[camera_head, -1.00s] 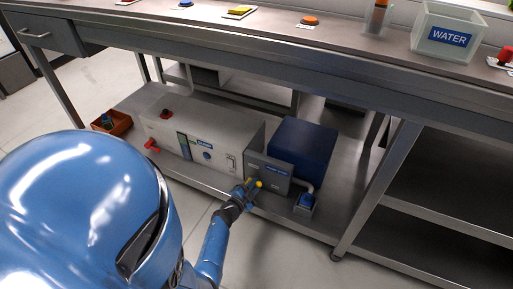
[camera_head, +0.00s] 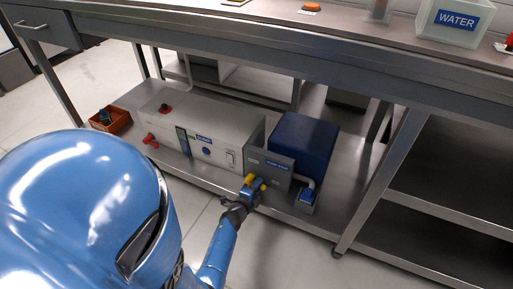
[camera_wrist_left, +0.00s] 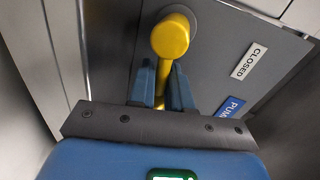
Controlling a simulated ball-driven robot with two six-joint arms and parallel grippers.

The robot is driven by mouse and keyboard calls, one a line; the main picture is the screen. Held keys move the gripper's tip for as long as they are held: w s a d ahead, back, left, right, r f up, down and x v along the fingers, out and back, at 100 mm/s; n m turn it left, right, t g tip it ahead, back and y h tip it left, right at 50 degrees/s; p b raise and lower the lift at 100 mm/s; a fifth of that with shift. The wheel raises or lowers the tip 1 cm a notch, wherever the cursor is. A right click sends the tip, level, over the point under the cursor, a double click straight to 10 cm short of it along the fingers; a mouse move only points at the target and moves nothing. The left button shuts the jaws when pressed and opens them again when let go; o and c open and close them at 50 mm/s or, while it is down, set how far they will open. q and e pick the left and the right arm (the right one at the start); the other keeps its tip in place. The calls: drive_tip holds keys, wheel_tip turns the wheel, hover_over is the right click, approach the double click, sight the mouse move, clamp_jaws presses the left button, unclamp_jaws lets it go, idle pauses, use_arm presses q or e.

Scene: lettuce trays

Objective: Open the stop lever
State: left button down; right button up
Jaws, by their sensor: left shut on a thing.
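The yellow stop lever (camera_wrist_left: 172,38) has a round knob on a grey panel, and its handle runs down between my left fingers in the left wrist view. My left gripper (camera_wrist_left: 161,88) is shut on the handle, one blue finger on each side. In the head view my left gripper (camera_head: 257,187) is at the front of the grey panel (camera_head: 269,166), with yellow parts of the lever (camera_head: 249,179) showing beside it. A white "CLOSED" label (camera_wrist_left: 249,61) is right of the knob. My right gripper is not in view.
The panel stands on the low shelf under a steel bench. A white machine (camera_head: 213,124) is left of it, a dark blue box (camera_head: 303,145) behind it, and a pipe with a blue fitting (camera_head: 307,195) at its right. A "PUMP" label (camera_wrist_left: 231,106) is partly hidden.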

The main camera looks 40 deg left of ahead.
use_arm(q)
drive_tip(key=shift+w+d+r, duration=0.1)
drive_tip(key=shift+w+d, duration=0.1)
drive_tip(key=shift+d, duration=0.1)
drive_tip(key=c, duration=1.4)
unclamp_jaws()
drive_tip(key=o, duration=0.4)
drive_tip(key=shift+w+d, duration=0.15)
drive_tip(key=shift+d, duration=0.05)
drive_tip(key=shift+c, duration=0.2)
drive_tip(key=shift+a, duration=0.1)
drive_tip(key=shift+s+p, duration=0.35)
drive_tip(key=shift+s, duration=0.35)
drive_tip(key=p+v, duration=0.4)
drive_tip(key=v, duration=0.5)
drive_tip(key=shift+s+d, duration=0.2)
drive_tip(key=shift+s, duration=0.1)
drive_tip(key=shift+r, duration=0.15)
